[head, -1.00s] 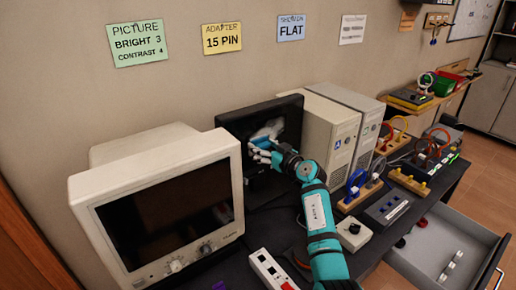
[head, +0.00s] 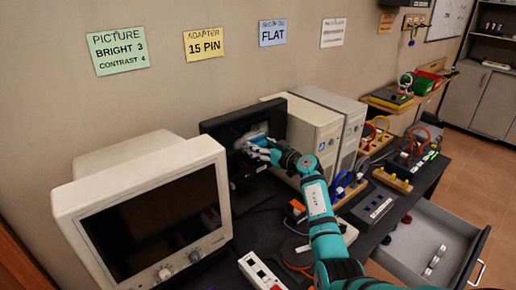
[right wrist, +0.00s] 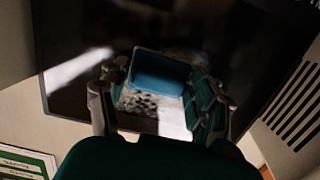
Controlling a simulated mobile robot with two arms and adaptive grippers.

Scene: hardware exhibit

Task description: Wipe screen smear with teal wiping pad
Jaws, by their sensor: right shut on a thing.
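A dark flat monitor (head: 215,128) stands between a beige CRT and two computer towers. A pale grey smear (head: 254,131) lies on its screen. My right gripper (head: 260,150) is at the screen, just below and over part of the smear. In the right wrist view the gripper (right wrist: 158,98) is shut on the wiping pad (right wrist: 160,72), which looks blue-teal and faces the dark screen. A pale speckled patch shows just below the pad there. I cannot tell whether the pad touches the glass. My left gripper is not in view.
The beige CRT (head: 150,205) stands close on the left. The computer towers (head: 312,135) stand close on the right. A white power strip (head: 260,272) lies in front. An open drawer (head: 425,245) juts out at the lower right.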

